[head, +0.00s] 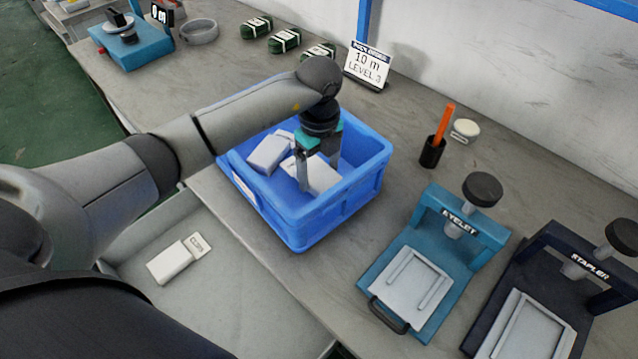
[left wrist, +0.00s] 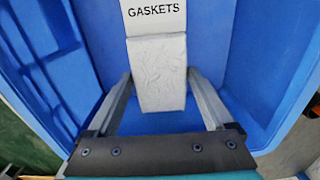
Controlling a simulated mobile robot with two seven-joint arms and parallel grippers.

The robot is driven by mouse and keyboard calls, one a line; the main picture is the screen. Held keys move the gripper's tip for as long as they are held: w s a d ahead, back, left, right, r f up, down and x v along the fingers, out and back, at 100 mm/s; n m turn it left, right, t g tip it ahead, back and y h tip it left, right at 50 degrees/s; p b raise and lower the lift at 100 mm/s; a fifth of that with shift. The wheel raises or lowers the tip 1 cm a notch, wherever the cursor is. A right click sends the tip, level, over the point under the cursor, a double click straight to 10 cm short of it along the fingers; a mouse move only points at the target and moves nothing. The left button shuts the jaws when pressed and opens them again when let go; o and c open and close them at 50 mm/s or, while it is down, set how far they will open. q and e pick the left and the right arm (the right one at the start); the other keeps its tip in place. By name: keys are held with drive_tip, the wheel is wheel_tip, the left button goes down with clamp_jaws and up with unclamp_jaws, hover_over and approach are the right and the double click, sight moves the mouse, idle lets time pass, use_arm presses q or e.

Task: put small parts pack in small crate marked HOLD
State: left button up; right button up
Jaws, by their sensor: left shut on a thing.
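A blue crate (head: 330,220) stands on the bench, with a white label on its left side that I cannot read; no HOLD mark is legible. My left gripper (head: 318,178) reaches down inside it, shut on a white pack (head: 322,172). In the left wrist view, the gripper (left wrist: 160,80) has one finger on each side of this pack (left wrist: 160,80), whose header reads GASKETS. Another white pack (head: 268,153) lies beside it in the crate. My right gripper is not in view.
A white pack (head: 170,263) with a tag lies in a grey tray (head: 235,290) at front left. An eyelet press (head: 430,255) and a stapler (head: 560,280) stand at right. A black cup with an orange stick (head: 432,153) and a sign (head: 367,65) are behind.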

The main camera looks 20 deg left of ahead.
sight(319, 174)
use_arm(q)
drive_tip(key=shift+f+b, duration=0.45)
drive_tip(key=shift+f, duration=1.65)
drive_tip(key=shift+f, duration=0.1)
drive_tip(key=o, duration=1.1)
wheel_tip(319, 174, up, 12)
drive_tip(key=shift+r+p, duration=0.15)
drive_tip(key=shift+p, duration=1.1)
